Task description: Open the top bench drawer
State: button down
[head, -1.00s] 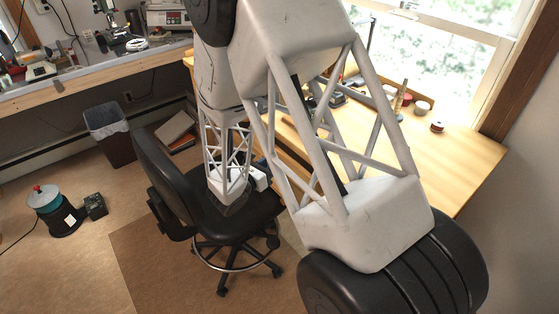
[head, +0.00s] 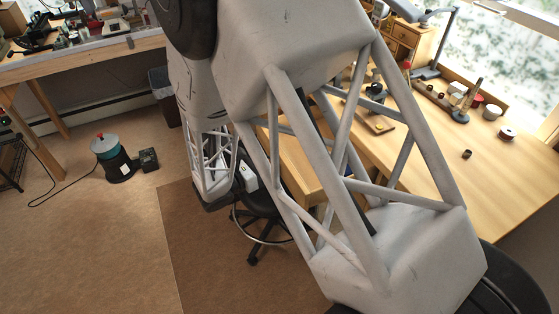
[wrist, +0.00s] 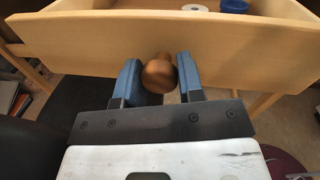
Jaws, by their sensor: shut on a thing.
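The drawer (wrist: 80,42) has a pale wooden front and fills the upper wrist view. It stands pulled out, and part of its inside shows over the front's top edge. A round brown knob (wrist: 159,77) sits at the middle of the front. My gripper (wrist: 159,68) is shut on the knob, with one blue finger pad on each side. In the head view the drawer (head: 300,165) juts out from the wooden bench (head: 425,165), partly behind my arm. The fingertips and knob are hidden there.
A white roll (wrist: 195,8) and a blue round thing (wrist: 234,6) lie in the drawer. A black office chair (head: 262,203) stands below my gripper, close to the drawer. A teal canister (head: 112,160) stands on the open floor at left.

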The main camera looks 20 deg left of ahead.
jog(key=shift+s+a, duration=0.3)
jog(key=shift+a, duration=0.05)
jog(key=c, duration=0.8)
grip_release()
jog(key=shift+o, duration=0.2)
jog(key=v, duration=0.7)
jog(key=shift+s+a, duration=0.2)
jog(key=shift+s, duration=0.1)
